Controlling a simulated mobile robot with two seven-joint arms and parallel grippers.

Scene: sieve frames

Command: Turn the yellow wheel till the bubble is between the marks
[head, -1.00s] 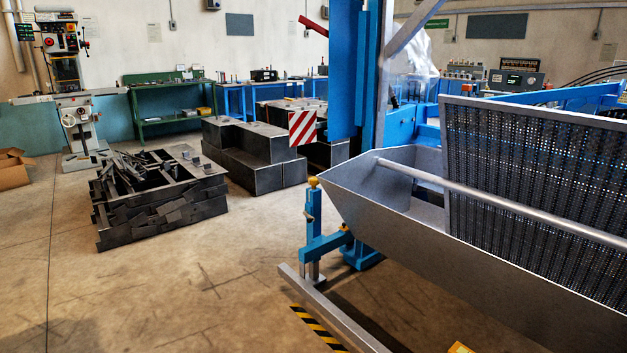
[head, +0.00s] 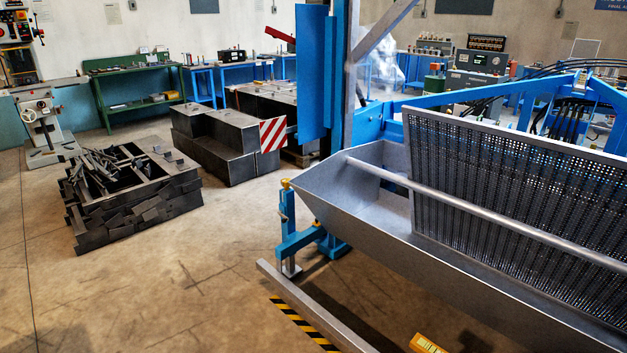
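A small yellow knob (head: 286,184) sits on top of a blue upright post (head: 287,212) at the near left corner of the grey metal trough; it may be the yellow wheel, but it is too small to tell. A yellow object (head: 427,344) with dark markings is cut off by the bottom edge of the head view. I cannot tell what it is. No bubble or marks can be made out. Neither of my grippers is in view.
The grey trough (head: 370,215) with a perforated screen (head: 520,200) fills the right side. A grey floor beam (head: 320,308) lies beside black-yellow tape (head: 300,322). Dark metal scrap (head: 130,195) and blocks (head: 225,155) stand left. The floor at front left is clear.

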